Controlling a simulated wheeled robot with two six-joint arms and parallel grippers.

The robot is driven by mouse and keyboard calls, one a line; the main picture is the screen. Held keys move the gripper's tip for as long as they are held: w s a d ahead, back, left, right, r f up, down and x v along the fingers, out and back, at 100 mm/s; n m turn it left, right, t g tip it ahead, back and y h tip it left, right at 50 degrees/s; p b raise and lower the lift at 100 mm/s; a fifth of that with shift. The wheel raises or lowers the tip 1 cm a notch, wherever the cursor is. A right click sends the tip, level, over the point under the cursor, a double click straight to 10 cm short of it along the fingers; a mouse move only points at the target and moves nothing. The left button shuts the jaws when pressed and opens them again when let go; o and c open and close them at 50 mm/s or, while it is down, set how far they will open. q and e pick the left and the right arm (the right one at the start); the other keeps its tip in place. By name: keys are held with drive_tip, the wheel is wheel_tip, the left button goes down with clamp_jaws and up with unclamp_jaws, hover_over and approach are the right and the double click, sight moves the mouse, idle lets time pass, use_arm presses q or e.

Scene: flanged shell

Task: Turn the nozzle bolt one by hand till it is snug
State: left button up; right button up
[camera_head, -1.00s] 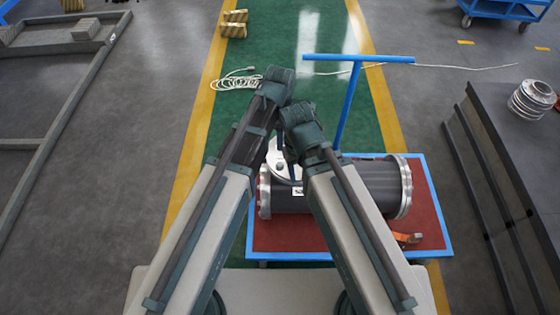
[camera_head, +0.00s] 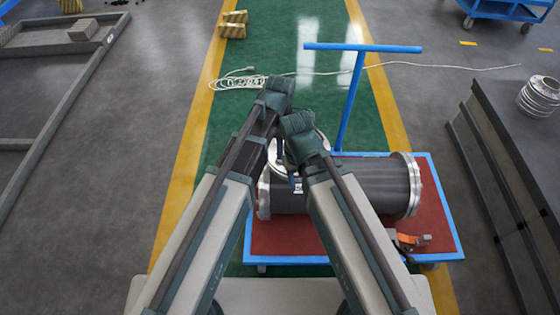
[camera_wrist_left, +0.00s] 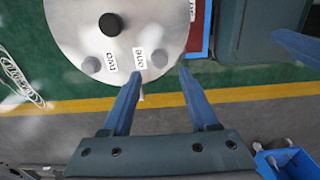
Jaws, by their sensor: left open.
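The dark flanged shell (camera_head: 372,184) lies on its side on a red-topped trolley. Its round nozzle cover shows in part behind my wrists; the left wrist view shows its pale metal face (camera_wrist_left: 75,25). There, nozzle bolt one (camera_wrist_left: 158,58), a grey head, sits beside an upside-down label that seems to read ONE. A second grey bolt (camera_wrist_left: 92,64) with another label is to its left. My left gripper (camera_wrist_left: 160,75) is open, its blue fingertips either side of bolt one in the picture, a little short of it; contact cannot be told.
A black knob (camera_wrist_left: 110,24) stands on the cover. The trolley has a blue rim (camera_head: 447,210) and a tall blue handle (camera_head: 352,95). An orange-handled item (camera_head: 412,240) lies at its front right. A dark table (camera_head: 500,130) stands at the right. My forearms nearly meet.

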use_arm(q)
wheel_tip(320, 180, down, 6)
drive_tip(key=b, duration=0.4)
drive_tip(key=shift+r, duration=0.25)
drive_tip(key=shift+c, duration=0.2)
clamp_jaws()
